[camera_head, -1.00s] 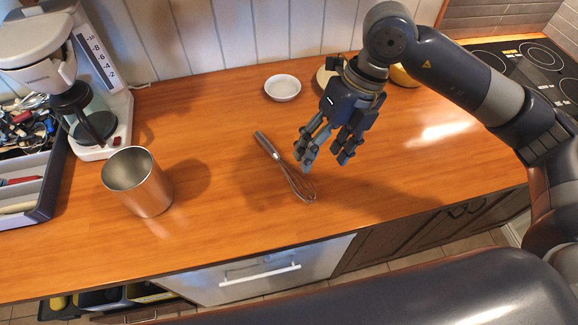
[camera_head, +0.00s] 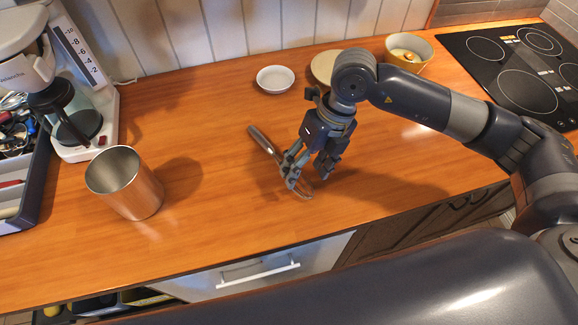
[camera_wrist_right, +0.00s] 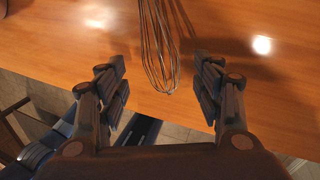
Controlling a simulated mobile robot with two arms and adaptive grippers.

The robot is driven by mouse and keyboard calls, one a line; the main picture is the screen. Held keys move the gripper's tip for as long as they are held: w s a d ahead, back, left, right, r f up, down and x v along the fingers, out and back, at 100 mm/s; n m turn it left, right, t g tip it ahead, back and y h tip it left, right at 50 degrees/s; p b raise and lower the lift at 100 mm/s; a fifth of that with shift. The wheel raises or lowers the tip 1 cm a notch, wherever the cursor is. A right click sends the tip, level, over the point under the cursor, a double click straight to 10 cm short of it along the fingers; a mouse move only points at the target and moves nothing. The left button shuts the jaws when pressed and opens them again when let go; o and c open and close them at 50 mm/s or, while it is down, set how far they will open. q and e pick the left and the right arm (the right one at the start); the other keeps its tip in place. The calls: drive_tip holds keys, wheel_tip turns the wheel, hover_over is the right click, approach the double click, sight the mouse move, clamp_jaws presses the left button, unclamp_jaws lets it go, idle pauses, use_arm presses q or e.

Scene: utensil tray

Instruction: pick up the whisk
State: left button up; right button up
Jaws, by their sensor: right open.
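The whisk (camera_head: 264,142) lies on the wooden counter. Its dark handle points to the back left, and its wire head is partly hidden behind my right gripper (camera_head: 308,180) in the head view. In the right wrist view, the wire loops of the whisk (camera_wrist_right: 160,50) hang in from the top, centred between my fingers. My right gripper (camera_wrist_right: 165,85) is open and empty, with its fingers apart on either side of the line of the whisk, just short of the loop end. My left gripper is not in view.
A copper-coloured cup (camera_head: 135,190) stands left of the whisk. A white bowl (camera_head: 275,79), a round board (camera_head: 324,66) and a yellow bowl (camera_head: 420,60) are at the back. A coffee maker (camera_head: 85,110) and utensil tray (camera_head: 38,175) are at the left; a cooktop (camera_head: 510,65) is at the right.

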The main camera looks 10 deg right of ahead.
sight(303, 177)
drive_tip(key=shift+p+x, duration=0.4)
drive_tip(key=shift+x, duration=1.45)
drive_tip(key=shift+w+d, duration=0.1)
drive_tip(key=c, duration=1.2)
